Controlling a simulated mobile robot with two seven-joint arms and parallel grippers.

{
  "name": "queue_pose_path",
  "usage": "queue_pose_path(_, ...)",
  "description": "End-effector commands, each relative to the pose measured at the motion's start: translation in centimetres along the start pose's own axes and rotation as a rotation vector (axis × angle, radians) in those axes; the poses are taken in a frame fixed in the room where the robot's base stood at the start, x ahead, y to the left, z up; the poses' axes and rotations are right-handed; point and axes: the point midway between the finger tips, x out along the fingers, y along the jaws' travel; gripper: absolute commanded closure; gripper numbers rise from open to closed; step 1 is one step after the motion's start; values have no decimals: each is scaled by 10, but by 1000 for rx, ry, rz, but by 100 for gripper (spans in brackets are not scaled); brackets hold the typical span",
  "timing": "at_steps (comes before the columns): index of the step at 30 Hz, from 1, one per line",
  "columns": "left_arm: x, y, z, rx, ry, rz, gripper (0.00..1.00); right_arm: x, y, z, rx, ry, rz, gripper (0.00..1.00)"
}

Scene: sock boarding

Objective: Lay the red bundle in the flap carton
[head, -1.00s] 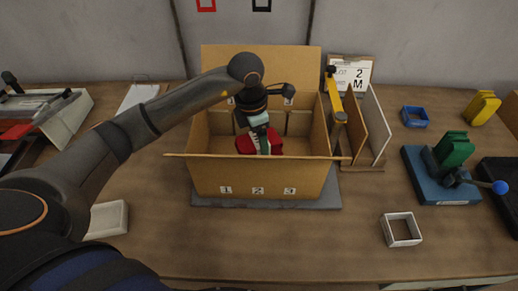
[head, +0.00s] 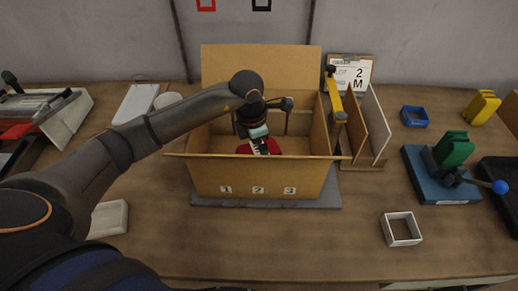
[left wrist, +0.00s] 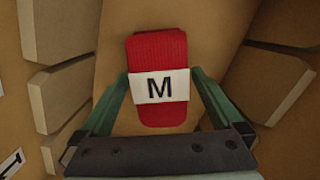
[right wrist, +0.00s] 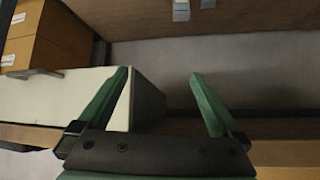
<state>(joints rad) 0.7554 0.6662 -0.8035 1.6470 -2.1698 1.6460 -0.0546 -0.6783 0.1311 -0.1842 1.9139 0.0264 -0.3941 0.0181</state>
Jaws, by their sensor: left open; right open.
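The red bundle (left wrist: 160,52), with a white band marked M, lies on brown cardboard in the left wrist view. In the head view part of it (head: 244,149) shows red inside the open flap carton (head: 210,172), behind the front wall marked 1, 2, 3. My left gripper (left wrist: 160,80) is open, with one finger on each side of the bundle's banded part; a small gap shows beside each finger. In the head view the left gripper (head: 262,145) reaches down into the carton and hides part of the bundle. My right gripper (right wrist: 160,75) is open and empty, away from the carton.
The carton's back flap (head: 260,62) stands up. A yellow-handled tool (head: 336,98) and upright boards (head: 375,125) stand close to its right. The front table is mostly clear.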

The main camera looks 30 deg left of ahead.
Motion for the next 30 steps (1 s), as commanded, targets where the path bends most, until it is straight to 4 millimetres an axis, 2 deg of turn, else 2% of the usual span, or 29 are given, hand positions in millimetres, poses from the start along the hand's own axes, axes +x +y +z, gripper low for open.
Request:
queue_pose_path(7,-10,1,1,1,-4,2,0,-1,0,-2,0,1,0,0)
queue_pose_path(21,-103,1,1,0,-4,3,0,4,0,4,0,0,0,0)
queue_pose_path(25,-117,0,1,1,-3,2,0,4,0,5,0,0,0,0)
queue_pose_path(30,-123,0,0,0,0,-1,0,5,0,5,0,0,0,0)
